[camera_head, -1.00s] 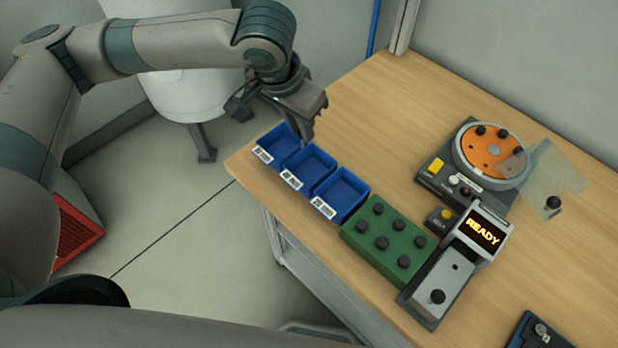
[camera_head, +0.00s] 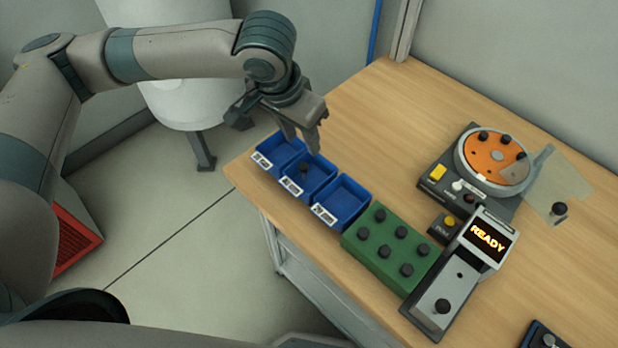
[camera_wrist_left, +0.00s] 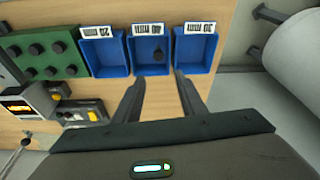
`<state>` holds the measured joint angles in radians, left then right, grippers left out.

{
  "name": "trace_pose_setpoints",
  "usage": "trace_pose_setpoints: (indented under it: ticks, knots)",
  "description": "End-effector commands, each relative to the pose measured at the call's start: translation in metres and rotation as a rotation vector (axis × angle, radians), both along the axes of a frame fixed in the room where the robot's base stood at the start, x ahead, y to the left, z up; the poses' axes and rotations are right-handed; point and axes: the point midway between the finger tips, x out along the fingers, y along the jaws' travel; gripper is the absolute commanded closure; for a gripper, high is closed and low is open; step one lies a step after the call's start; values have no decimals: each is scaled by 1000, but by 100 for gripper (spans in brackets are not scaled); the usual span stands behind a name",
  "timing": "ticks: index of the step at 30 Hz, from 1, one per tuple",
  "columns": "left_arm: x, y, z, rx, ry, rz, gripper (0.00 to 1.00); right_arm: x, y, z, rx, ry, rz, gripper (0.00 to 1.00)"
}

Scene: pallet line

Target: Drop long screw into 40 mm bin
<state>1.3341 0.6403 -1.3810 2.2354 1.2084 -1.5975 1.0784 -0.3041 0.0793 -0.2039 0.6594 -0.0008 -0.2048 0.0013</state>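My left gripper (camera_head: 301,146) is open and empty above the row of blue bins; its two spread fingers also show in the left wrist view (camera_wrist_left: 158,98). The 40 mm bin (camera_wrist_left: 149,29) is the middle of three, and its label reads upside down in the left wrist view. In the head view it is the middle bin (camera_head: 323,180) too. A dark, round-headed screw (camera_wrist_left: 158,54) lies inside that bin; it also shows in the head view (camera_head: 303,168). Its length cannot be told. My right gripper is not in view.
The 20 mm bin (camera_wrist_left: 103,50) and 30 mm bin (camera_wrist_left: 194,52) flank the middle one and look empty. A green block (camera_head: 385,266) with several dark knobs, a gauge reading READY (camera_head: 488,237) and an orange turntable (camera_head: 487,158) stand further right. The wooden table behind the bins is clear.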

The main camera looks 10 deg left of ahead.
Motion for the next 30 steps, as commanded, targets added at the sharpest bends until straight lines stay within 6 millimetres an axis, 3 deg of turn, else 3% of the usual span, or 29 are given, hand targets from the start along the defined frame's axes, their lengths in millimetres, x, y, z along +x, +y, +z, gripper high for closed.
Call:
trace_pose_setpoints:
  ticks: [8, 14, 30]
  knots:
    - [-2, 1, 8, 0, -1, 0, 63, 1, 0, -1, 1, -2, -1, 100]
    - [-7, 4, 32, -1, -3, -2, 63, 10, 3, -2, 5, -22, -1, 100]
    - [-32, 16, 134, -1, -5, -1, 63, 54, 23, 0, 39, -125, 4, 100]
